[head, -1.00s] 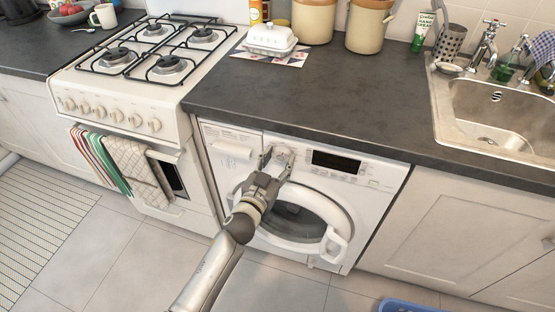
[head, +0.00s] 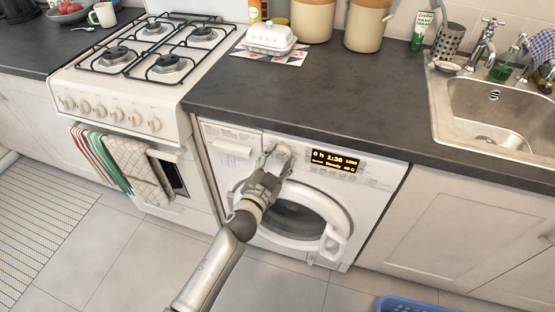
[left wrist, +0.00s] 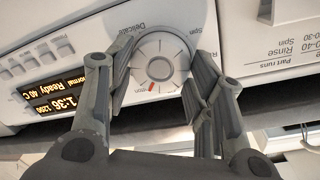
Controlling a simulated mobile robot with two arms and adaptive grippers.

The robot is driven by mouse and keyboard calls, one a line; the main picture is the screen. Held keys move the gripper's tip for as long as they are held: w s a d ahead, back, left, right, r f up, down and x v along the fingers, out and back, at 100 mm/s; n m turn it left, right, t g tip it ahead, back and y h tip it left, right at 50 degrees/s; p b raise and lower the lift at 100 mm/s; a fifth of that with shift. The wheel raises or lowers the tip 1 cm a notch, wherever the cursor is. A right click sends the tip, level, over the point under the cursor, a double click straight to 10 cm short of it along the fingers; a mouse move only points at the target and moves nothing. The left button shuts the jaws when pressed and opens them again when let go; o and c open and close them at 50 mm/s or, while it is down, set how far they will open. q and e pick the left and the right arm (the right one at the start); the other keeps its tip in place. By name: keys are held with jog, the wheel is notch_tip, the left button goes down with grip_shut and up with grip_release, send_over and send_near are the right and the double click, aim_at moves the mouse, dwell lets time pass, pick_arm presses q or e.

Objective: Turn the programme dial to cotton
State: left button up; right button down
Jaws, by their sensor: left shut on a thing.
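The programme dial (left wrist: 158,63) is a round white knob with a red pointer mark, on the front panel of the washer (head: 230,140). My left gripper (left wrist: 156,70) is shut on it, one finger on each side of the rim. In the left wrist view the red mark points down and slightly left, toward a label partly covered by a finger and ending in "ton". "Delicate" and "Spin" labels show around the dial. The dial also shows small in the head view (head: 281,151). The washer display (head: 335,161) is lit and reads 1:36 and Ready. My right gripper is out of view.
The round washer door (head: 300,220) is below the dial, with its handle (head: 333,243) at the right. The dark worktop edge overhangs the panel. A cooker (head: 130,105) stands left, and a blue basket (head: 410,305) is on the floor at lower right.

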pick_arm(q)
jog(key=o, duration=1)
jog(key=shift+o, duration=0.2)
jog(key=v, duration=1.2)
jog(key=shift+r, duration=0.1)
